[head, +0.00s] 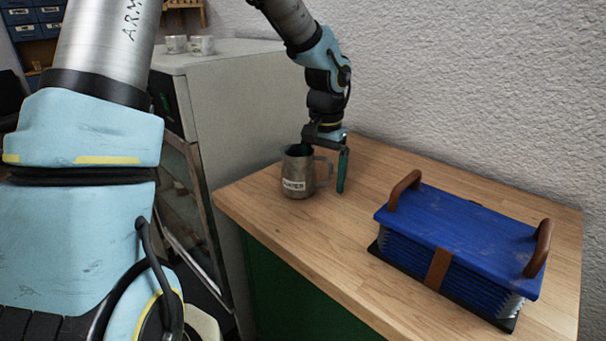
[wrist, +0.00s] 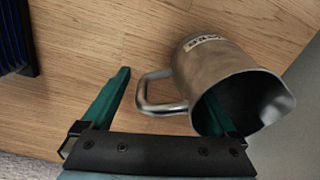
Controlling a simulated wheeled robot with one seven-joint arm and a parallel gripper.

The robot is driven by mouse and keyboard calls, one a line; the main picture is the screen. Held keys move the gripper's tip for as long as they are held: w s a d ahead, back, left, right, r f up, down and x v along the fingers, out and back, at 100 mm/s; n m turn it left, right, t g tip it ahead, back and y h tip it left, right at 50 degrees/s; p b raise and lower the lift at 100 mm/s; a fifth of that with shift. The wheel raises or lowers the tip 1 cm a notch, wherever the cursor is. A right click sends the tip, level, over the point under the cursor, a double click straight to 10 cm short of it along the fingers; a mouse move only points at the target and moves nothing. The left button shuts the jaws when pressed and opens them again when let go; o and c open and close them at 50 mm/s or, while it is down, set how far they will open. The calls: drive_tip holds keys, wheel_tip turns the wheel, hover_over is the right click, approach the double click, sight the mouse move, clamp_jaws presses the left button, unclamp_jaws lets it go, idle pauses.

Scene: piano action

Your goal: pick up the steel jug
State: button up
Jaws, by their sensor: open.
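The steel jug (head: 297,178), a grey metal pitcher with a white label, stands upright near the table's left edge. Its handle is on the right in the head view. In the wrist view the jug (wrist: 207,65) shows its open mouth and handle. My gripper (head: 322,170) points down over the jug with its teal jaws open. One finger reaches into the mouth, its tip hidden in the head view; the other is outside, beyond the handle. In the wrist view the handle lies between the fingers of my gripper (wrist: 167,84). I cannot tell whether either finger touches the jug.
A blue accordion-like bellows box (head: 455,240) with brown handles sits right of the jug on the wooden table (head: 245,200). A rough white wall is behind. A pale cabinet (head: 235,95) stands left, with two cups (head: 188,45) on top. Bare wood lies between jug and box.

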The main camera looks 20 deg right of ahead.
clamp_jaws()
idle(0.7)
